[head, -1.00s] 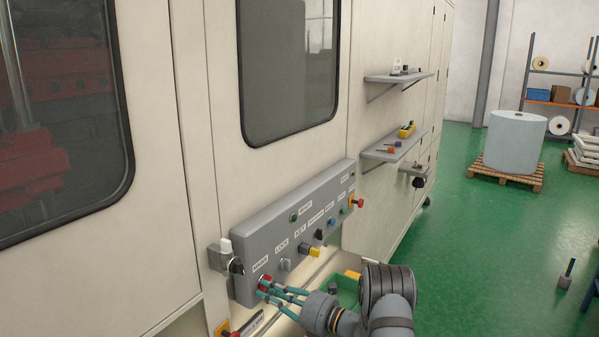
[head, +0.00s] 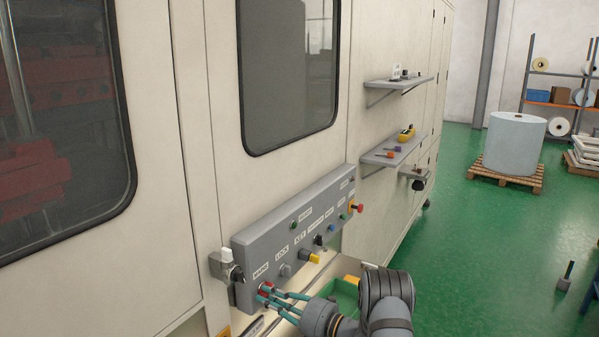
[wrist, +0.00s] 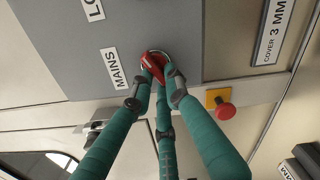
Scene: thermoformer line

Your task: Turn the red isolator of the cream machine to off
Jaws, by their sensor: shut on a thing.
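The red isolator (head: 265,287) is a small red knob at the lower left end of the grey control panel, beside the label MAINS. In the wrist view the red knob (wrist: 152,62) shows between the fingertips, with a pale ring partly visible behind it. My gripper (wrist: 157,80) has three teal fingers, shut on the knob from several sides. In the head view my gripper (head: 267,295) reaches the panel from the lower right. The fingers hide part of the knob, and I cannot read its switch position.
The grey panel (head: 243,258) on the cream machine (head: 215,130) carries several other controls. Shelves (head: 385,157) jut out farther right. Green floor is open at right.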

